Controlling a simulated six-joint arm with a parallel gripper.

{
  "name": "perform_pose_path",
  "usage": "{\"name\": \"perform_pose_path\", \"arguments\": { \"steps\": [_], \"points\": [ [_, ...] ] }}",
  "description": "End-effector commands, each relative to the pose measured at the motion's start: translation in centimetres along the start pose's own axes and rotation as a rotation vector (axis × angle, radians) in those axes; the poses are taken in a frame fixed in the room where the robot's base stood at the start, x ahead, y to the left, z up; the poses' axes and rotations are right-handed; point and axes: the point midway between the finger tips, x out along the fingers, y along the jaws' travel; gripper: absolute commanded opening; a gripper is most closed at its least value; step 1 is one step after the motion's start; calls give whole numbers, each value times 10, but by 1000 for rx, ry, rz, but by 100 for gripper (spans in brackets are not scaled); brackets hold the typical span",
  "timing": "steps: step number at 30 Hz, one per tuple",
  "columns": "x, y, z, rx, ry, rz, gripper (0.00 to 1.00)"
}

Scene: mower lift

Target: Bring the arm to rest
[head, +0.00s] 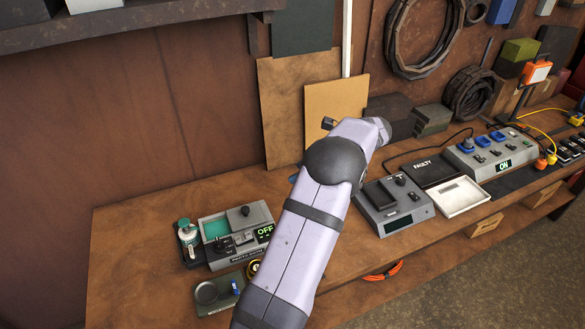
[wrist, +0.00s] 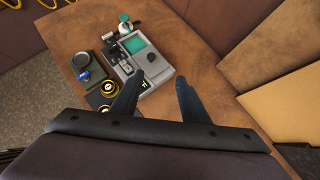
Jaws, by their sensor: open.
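My arm (head: 312,220) rises from the bottom of the head view and reaches over the workbench, bent at a dark joint. My gripper (wrist: 156,84) shows in the wrist view with its two dark fingers apart and nothing between them. Its fingertips point toward a grey device with a teal tray and an OFF display (head: 236,235). This device also shows in the wrist view (wrist: 158,72), partly behind the left finger. I cannot tell the height of the fingers above the bench. In the head view the fingers are mostly hidden by my arm.
The wooden workbench (head: 130,250) is bare at its left end. A small bottle (head: 187,238) stands left of the OFF device. Boards (head: 335,105) lean on the wall.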

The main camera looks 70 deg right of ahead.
Motion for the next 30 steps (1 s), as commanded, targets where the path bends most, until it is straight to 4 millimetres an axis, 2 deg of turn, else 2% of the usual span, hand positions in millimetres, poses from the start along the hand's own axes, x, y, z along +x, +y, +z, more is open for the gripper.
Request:
{"name": "perform_pose_path", "arguments": {
  "steps": [12,30],
  "points": [
    [-24,-7,-24,0,-1,0,41],
    [-26,-8,-26,-17,0,0,41]
  ]
}}
